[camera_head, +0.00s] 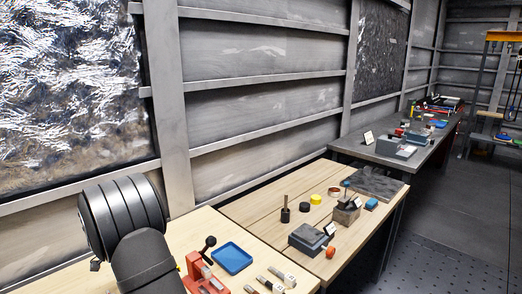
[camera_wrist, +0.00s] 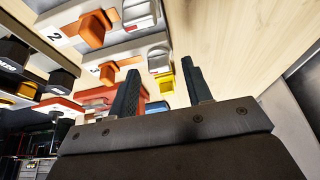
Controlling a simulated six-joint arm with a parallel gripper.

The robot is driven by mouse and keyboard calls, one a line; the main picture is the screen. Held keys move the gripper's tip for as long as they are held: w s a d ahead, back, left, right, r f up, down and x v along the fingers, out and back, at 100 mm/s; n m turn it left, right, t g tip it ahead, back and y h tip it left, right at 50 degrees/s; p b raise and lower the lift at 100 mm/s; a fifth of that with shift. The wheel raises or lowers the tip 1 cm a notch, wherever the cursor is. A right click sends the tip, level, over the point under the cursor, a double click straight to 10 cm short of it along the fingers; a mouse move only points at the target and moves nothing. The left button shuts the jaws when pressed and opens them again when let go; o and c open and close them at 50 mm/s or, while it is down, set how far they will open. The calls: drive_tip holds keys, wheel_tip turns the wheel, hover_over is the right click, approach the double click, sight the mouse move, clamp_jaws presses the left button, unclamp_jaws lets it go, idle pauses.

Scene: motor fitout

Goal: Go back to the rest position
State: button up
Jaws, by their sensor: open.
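My gripper (camera_wrist: 160,78) shows in the wrist view with its two dark fingers spread apart. The gripper looks apart from these things, though the exact gap is hard to judge. In the head view my black arm fills the lower left, and the gripper itself is not seen there.
A blue tray (camera_head: 232,258), a red fixture (camera_head: 200,276) and small numbered pieces lie on the near wooden bench. The bench behind holds a grey vise-like block (camera_head: 311,238), a yellow cylinder (camera_head: 316,199) and a dark mat (camera_head: 377,184). A ribbed wall runs behind the benches.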

drive_tip(key=shift+w+d+f, duration=0.1)
drive_tip(key=shift+f, duration=0.25)
drive_tip(key=shift+r, duration=0.1)
